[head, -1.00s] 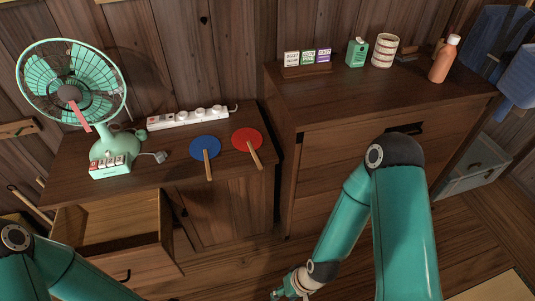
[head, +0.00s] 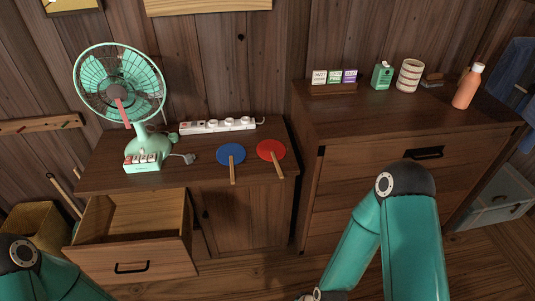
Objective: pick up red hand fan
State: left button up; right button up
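The red hand fan (head: 271,150) is round with a light wooden handle. It lies on the low wooden cabinet near its right end, with the handle pointing toward the front edge. A blue hand fan (head: 231,154) lies just left of it, apart from it. My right arm comes in at the lower right, below and to the right of the fans, and its gripper is cut off by the bottom edge. My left arm shows only at the lower left corner; its gripper is out of the picture.
An open drawer (head: 133,222) juts out below. The taller dresser (head: 390,118) at right holds an orange bottle (head: 467,88), a cup (head: 409,75) and small boxes.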

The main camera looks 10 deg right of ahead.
aim_at(269, 149)
jog(key=i, duration=0.85)
jog(key=z, duration=0.05)
